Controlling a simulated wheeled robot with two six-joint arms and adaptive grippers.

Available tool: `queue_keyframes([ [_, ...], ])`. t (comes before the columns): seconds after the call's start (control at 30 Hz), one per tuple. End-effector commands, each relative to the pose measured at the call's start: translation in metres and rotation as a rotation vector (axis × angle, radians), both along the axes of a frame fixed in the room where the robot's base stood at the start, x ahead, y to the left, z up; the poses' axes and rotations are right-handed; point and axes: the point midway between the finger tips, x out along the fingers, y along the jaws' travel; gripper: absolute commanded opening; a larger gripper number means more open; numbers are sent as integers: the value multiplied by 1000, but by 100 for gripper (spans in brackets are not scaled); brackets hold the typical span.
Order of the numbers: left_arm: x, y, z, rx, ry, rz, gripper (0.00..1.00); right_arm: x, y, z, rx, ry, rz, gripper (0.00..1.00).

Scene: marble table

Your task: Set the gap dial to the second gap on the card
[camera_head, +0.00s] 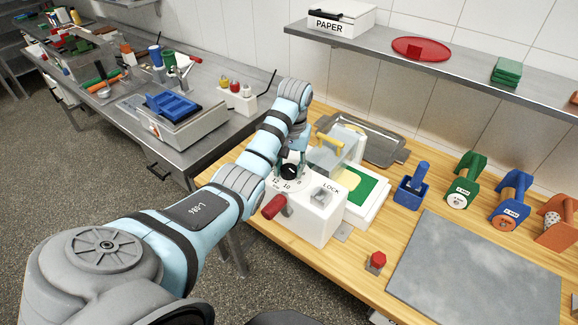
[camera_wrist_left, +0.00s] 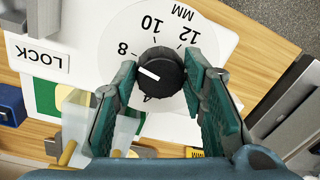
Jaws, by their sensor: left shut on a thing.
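The gap dial (camera_head: 304,184) is a white disc marked in MM on a white machine (camera_head: 316,221). In the left wrist view, 8, 10, 12 and a 4 show on the dial face (camera_wrist_left: 165,25). Its black knob (camera_wrist_left: 168,66) has a white pointer line aimed left and slightly up, just below the 8. The mark between 8 and 4 is hidden by a finger. My left gripper (camera_head: 291,165) is shut on the knob, one finger on each side. I cannot make out a card with gap values. My right gripper is not in view.
A red-handled lever (camera_head: 273,207) and a LOCK label (camera_head: 331,188) are on the machine. A green-and-white board (camera_head: 366,190), metal tray (camera_head: 370,139), blue holder (camera_head: 412,187), red knob (camera_head: 376,261) and grey slab (camera_head: 475,275) are nearby. A shelf (camera_head: 450,68) runs above.

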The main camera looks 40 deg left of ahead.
Motion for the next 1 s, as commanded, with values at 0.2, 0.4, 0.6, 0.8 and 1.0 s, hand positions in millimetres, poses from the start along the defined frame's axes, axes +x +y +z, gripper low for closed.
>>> queue_keyframes([
  [0.2, 2, 1, 3, 4, -10, 42, 11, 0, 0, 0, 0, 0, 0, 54],
  [0.4, 2, 1, 3, 4, -10, 48, 11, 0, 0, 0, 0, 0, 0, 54],
  [0.6, 2, 1, 3, 5, -11, 47, 11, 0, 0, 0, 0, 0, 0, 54],
  [0.8, 2, 1, 2, 3, -7, 47, 59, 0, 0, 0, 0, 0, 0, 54],
  [1.0, 1, 0, 1, 2, -4, 46, 59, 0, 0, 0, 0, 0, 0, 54],
])
